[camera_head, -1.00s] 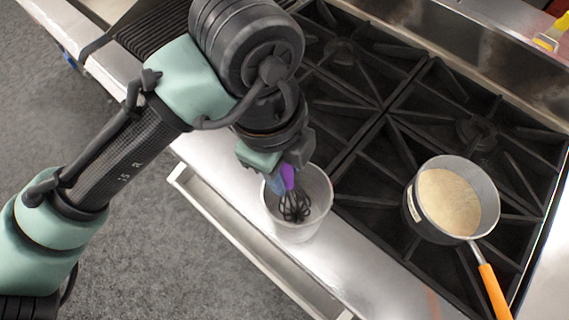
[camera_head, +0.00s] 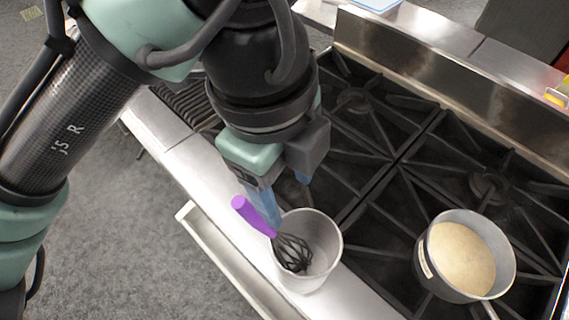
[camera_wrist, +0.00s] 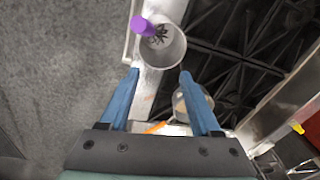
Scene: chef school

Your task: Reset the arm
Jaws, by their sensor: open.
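My gripper (camera_head: 284,195) is open and empty, with blue fingers, just above and behind the metal container in the head view. In the wrist view my gripper (camera_wrist: 158,78) has its fingers spread wide with nothing between them. A whisk with a purple handle (camera_head: 252,215) and dark wires leans inside the grey metal container (camera_head: 325,262), its handle sticking out over the rim. In the wrist view the purple handle (camera_wrist: 143,27) and the container (camera_wrist: 174,52) lie beyond the fingertips.
The black stove grates (camera_head: 400,165) fill the middle and right. A saucepan (camera_head: 440,285) with tan contents stands on them at lower right. An open drawer (camera_head: 215,250) juts out below the steel front ledge (camera_head: 185,165). A metal backsplash (camera_head: 420,75) runs along the back.

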